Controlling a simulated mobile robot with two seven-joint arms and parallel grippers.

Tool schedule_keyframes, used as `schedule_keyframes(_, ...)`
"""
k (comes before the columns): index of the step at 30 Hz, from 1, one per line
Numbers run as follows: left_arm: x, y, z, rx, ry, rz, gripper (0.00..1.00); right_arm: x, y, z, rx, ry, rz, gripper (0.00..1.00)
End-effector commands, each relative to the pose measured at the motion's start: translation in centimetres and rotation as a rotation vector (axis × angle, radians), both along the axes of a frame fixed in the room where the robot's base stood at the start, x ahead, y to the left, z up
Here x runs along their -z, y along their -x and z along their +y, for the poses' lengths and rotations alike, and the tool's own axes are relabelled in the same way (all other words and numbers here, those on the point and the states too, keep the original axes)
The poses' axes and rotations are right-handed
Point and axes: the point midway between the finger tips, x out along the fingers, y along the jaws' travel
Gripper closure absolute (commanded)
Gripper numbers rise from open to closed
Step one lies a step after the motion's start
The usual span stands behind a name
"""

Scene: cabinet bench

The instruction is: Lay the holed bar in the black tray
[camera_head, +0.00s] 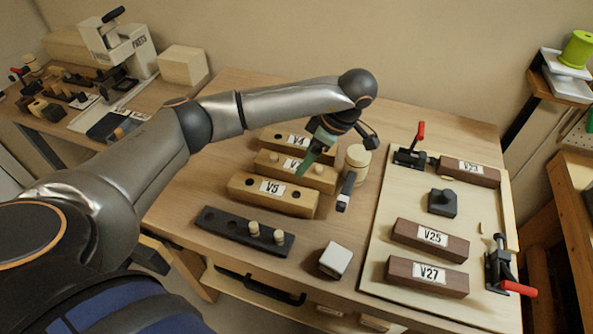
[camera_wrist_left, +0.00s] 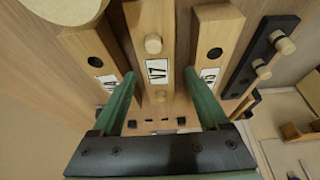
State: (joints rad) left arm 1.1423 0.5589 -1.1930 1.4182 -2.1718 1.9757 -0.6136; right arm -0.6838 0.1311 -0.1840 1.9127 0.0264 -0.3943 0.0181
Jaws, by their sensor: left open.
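Three wooden bars with holes lie side by side on the bench: a V4 bar (camera_head: 275,136), a V7 bar (camera_head: 271,170) and a front bar (camera_head: 247,192) with a hole near each end. The V7 bar (camera_wrist_left: 157,100) carries pegs. Which one is meant by the holed bar I cannot tell. My left gripper (camera_head: 304,166) is open above these bars. In the left wrist view, its green fingers (camera_wrist_left: 159,82) appear on either side of the V7 bar; contact is unclear. A dark tray-like piece (camera_head: 107,126) lies on the left bench. My right gripper is out of view.
A black holed strip (camera_head: 222,222) with two pegs lies in front. A white-topped block (camera_head: 335,260) and wooden cylinder (camera_head: 356,159) stand nearby. The pale board (camera_head: 395,208) at right holds dark labelled blocks and red-handled clamps.

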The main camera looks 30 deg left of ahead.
Motion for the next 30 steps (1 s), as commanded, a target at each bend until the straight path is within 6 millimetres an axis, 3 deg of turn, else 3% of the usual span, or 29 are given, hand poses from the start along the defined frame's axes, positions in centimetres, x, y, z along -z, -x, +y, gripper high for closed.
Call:
schedule_keyframes(5, 1.0, 0.1, 0.7, -0.002, -0.001, 0.002, 0.22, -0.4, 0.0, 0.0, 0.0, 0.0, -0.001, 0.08)
schedule_keyframes(15, 4.8, 0.4, 2.9, 0.0, 0.001, 0.001, 0.22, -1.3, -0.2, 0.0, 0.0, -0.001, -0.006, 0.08)
schedule_keyframes(23, 5.1, 0.4, 3.0, 0.0, 0.0, -0.001, 0.22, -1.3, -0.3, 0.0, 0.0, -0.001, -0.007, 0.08)
schedule_keyframes(30, 5.1, 0.4, 3.0, 0.0, 0.001, -0.001, 0.48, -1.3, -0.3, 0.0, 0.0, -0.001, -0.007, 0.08)
